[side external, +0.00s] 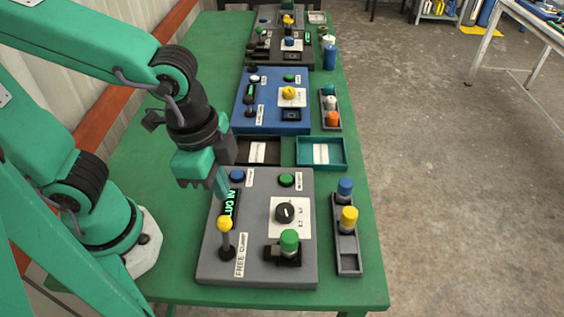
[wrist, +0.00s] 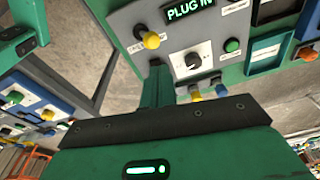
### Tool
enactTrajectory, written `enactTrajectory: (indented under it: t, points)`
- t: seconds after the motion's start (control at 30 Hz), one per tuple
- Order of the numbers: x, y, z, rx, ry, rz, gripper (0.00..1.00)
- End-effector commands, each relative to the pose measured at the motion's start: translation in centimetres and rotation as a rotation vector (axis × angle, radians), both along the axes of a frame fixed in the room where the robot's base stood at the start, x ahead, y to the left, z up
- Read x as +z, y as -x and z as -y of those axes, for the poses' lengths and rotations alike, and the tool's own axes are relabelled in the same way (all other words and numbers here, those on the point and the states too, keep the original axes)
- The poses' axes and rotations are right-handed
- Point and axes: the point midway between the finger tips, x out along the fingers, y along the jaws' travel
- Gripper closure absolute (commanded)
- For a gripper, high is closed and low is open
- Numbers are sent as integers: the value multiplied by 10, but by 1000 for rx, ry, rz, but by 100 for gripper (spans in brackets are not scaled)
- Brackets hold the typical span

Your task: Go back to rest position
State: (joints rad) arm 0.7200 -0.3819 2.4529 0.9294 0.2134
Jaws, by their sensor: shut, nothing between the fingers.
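My gripper (side external: 222,188) is shut with nothing in it. It hangs fingers down over the left back part of the grey control panel (side external: 258,222), near the blue button (side external: 237,176) and the lit "PLUG IN" display (side external: 231,207). I cannot tell whether the fingertip touches the panel. In the wrist view the closed fingers (wrist: 157,90) point at the panel, with the yellow-topped lever (wrist: 152,40) and the black dial (wrist: 193,60) close by. The yellow lever (side external: 225,224) stands upright in front of the gripper in the side view. A green-capped plug (side external: 289,241) sits at the panel's front right.
A narrow dark rack (side external: 348,254) right of the panel holds blue and yellow pieces. Behind are a black tray, a teal tray (side external: 342,165), a blue panel (side external: 257,118) and more panels. Bare green table (side external: 165,240) lies left of the panel.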

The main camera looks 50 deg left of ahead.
Motion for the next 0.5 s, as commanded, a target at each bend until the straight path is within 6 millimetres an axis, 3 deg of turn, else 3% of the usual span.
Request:
enactTrajectory:
  t: [0.2, 0.5]
  points:
    - [19, -25, -39, 245, 63, 69, 100]
    - [44, -43, -96, 569, 133, 177, 100]
